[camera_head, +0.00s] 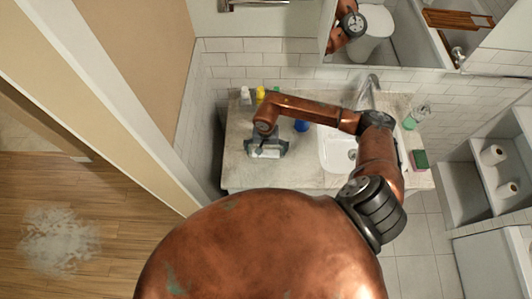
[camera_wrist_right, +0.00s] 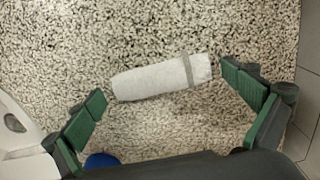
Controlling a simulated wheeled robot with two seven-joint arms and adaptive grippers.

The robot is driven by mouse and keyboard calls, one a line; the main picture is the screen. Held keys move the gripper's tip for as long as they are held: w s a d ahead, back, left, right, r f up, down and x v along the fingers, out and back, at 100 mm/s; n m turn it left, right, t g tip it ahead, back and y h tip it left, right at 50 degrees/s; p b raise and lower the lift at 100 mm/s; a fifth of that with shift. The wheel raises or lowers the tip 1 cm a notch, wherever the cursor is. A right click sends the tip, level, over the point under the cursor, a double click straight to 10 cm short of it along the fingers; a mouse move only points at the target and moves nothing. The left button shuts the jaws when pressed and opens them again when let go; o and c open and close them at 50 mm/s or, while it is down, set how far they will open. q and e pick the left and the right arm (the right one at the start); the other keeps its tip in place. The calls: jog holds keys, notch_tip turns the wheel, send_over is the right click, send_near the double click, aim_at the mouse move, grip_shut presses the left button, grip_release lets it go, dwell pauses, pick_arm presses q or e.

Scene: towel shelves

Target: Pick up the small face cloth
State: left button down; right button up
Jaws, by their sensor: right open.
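A small rolled white cloth (camera_wrist_right: 150,82) with a grey band near its right end lies on the speckled counter in the right wrist view. It appears to be the face cloth. My right gripper (camera_wrist_right: 164,90) is open, with its green-padded fingers apart on either side of the roll's two ends. I see no contact between fingers and cloth. In the head view my right gripper (camera_head: 266,152) is over the left part of the counter and largely hides the cloth. My left gripper is not in view.
The counter (camera_head: 240,178) holds a white bottle (camera_head: 245,95), a yellow bottle (camera_head: 260,94) and a blue object (camera_head: 301,125) near the gripper. The sink (camera_head: 336,152) and faucet (camera_head: 372,84) are to the right. A green block (camera_head: 419,159) lies at the right edge. A wall stands at left.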

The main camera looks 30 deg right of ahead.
jog(key=shift+f, duration=0.1)
jog(key=shift+c, duration=0.4)
jog(key=c, duration=0.9)
